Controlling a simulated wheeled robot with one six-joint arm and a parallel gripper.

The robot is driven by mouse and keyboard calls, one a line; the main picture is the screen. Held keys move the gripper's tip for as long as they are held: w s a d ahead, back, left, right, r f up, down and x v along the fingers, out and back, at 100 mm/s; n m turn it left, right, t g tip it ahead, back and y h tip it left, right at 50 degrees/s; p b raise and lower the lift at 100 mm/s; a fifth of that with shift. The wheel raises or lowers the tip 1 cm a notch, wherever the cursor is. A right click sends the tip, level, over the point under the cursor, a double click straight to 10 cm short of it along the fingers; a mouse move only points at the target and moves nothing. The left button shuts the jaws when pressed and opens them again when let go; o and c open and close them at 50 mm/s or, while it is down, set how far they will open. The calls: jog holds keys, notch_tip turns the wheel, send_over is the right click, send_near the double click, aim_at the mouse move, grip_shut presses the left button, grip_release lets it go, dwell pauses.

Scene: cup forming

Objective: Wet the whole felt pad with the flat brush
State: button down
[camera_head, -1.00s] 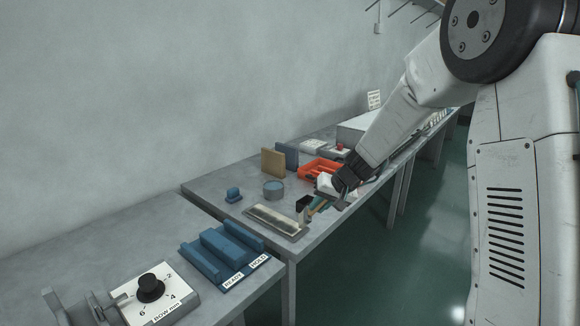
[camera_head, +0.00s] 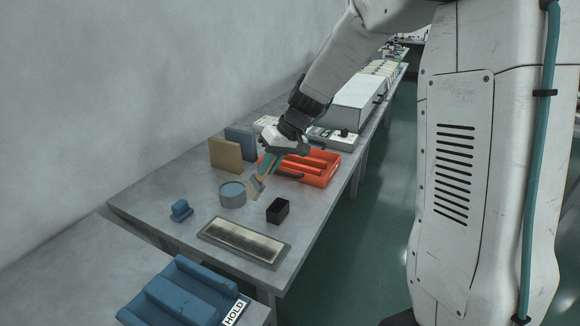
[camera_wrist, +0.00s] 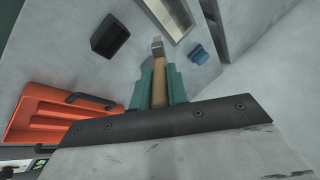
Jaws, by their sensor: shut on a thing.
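My gripper (camera_head: 268,163), with teal fingers, is shut on the wooden handle of the flat brush (camera_head: 257,184). The brush points down and its bristle end is just right of the round grey-blue pot (camera_head: 232,195); I cannot tell whether it touches the pot. The felt pad (camera_head: 243,240) is a long beige strip with darker, mottled parts, lying in a grey frame in front of the pot. In the wrist view the brush (camera_wrist: 158,80) sticks out between the fingers, and part of the pad (camera_wrist: 170,14) shows at the top.
A small black box (camera_head: 278,211) stands right of the brush. A blue block (camera_head: 181,210) stands left of the pot. The table's left part is bare.

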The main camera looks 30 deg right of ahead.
jog(key=s+d+r+n+g, duration=0.1)
jog(key=s+r+n+g, duration=0.25)
jog(key=s, duration=0.75)
jog(key=shift+n+t+h, duration=0.45)
jog(key=shift+h, duration=0.05)
jog(key=shift+s+d+f, duration=0.1)
jog(key=shift+d+f, duration=0.05)
jog(key=shift+f, duration=2.1)
